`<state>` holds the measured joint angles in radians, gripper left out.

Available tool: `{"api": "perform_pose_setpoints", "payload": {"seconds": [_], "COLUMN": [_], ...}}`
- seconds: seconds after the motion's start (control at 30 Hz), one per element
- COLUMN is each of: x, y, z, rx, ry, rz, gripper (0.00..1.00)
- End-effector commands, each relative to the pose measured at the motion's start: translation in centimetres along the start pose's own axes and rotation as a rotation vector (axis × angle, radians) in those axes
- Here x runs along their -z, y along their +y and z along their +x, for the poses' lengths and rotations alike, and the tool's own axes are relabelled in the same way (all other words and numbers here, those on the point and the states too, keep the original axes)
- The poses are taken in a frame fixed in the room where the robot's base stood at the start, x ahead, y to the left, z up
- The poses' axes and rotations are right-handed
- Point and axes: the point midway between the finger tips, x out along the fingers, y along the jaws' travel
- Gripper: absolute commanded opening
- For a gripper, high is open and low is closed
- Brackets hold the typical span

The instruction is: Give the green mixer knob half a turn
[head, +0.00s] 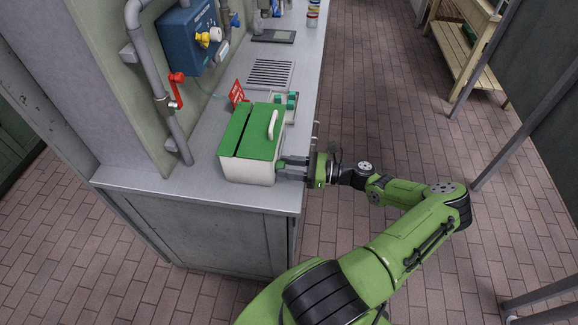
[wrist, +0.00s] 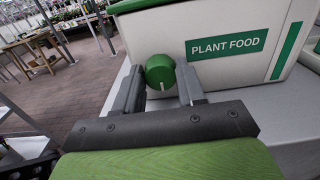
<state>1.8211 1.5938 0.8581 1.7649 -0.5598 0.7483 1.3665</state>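A white box marked PLANT FOOD with a green lid (head: 262,125) and a white handle stands on the grey counter. In the wrist view the box front (wrist: 228,62) fills the upper right. The round green knob (wrist: 160,72) sticks out from the front, its white mark low on its face. My gripper (wrist: 160,78) has one finger on each side of the knob, close to its edges. I cannot tell whether the fingers press on it.
A grey pipe with a red valve lever (head: 176,89) and a blue wall unit (head: 188,39) are at the left.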

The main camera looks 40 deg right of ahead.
Motion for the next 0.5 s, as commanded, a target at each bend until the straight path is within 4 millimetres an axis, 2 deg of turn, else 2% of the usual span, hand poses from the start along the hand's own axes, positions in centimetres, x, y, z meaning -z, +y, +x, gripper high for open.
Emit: {"api": "perform_pose_setpoints", "payload": {"seconds": [0.03,0.1,0.3,0.5], "x": [0.00,-0.01,-0.02,0.01], "y": [-0.01,-0.01,0.05,0.05], "z": [-0.02,-0.02,0.00,-0.02], "rx": [0.000,0.000,-0.001,0.000], "ry": [0.000,0.000,0.001,0.001], "rz": [0.000,-0.001,-0.116,-0.128], "gripper": [0.16,0.09,0.09,0.09]}}
